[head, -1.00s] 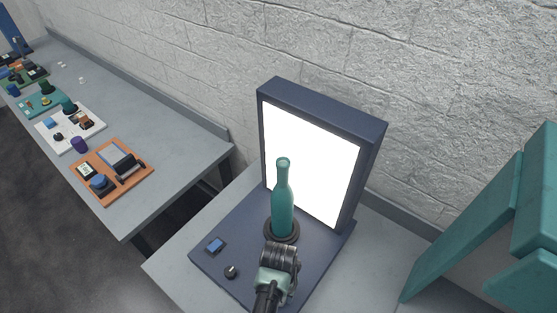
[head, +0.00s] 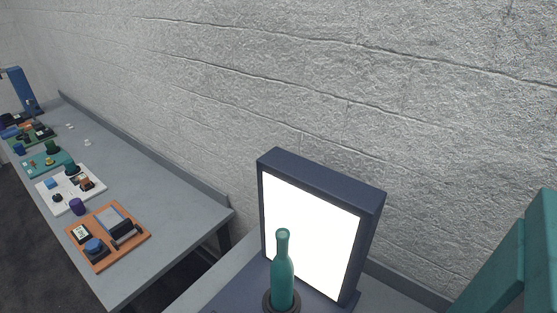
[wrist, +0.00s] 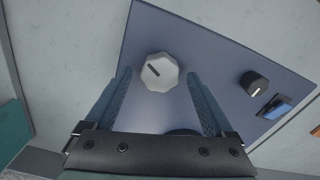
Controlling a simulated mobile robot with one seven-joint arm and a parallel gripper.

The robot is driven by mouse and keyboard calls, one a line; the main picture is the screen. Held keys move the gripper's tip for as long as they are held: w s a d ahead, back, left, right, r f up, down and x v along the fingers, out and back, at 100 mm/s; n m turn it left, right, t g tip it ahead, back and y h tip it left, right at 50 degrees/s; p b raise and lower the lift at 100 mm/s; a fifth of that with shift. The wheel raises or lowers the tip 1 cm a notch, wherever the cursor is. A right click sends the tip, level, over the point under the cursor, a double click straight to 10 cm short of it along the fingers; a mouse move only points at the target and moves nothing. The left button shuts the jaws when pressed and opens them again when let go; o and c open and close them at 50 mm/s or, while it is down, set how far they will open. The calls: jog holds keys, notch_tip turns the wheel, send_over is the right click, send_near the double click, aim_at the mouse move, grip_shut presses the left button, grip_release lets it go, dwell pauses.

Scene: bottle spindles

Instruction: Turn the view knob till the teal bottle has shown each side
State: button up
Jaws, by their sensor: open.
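The teal bottle (head: 283,272) stands upright on a dark round spindle (head: 268,305) before a bright white light panel (head: 310,230) in a navy frame. In the wrist view, a light grey faceted knob (wrist: 160,72) with a dark pointer mark sits on the navy base plate (wrist: 220,50). My gripper (wrist: 158,80) is open, its two fingers apart on either side of this knob. I cannot tell whether they touch it. A smaller black knob (wrist: 254,84) with a white mark sits to the right. No labels are readable, and the head view does not show my gripper.
A blue switch (wrist: 274,107) sits beside the black knob. A long grey bench (head: 150,190) at left holds an orange board (head: 108,236) and several other boards. A teal panel (head: 510,265) stands at right. A rough white wall (head: 330,80) closes the back.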

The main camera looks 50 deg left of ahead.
notch_tip(320, 180, up, 12)
jog(key=b, duration=0.1)
dwell(1.0)
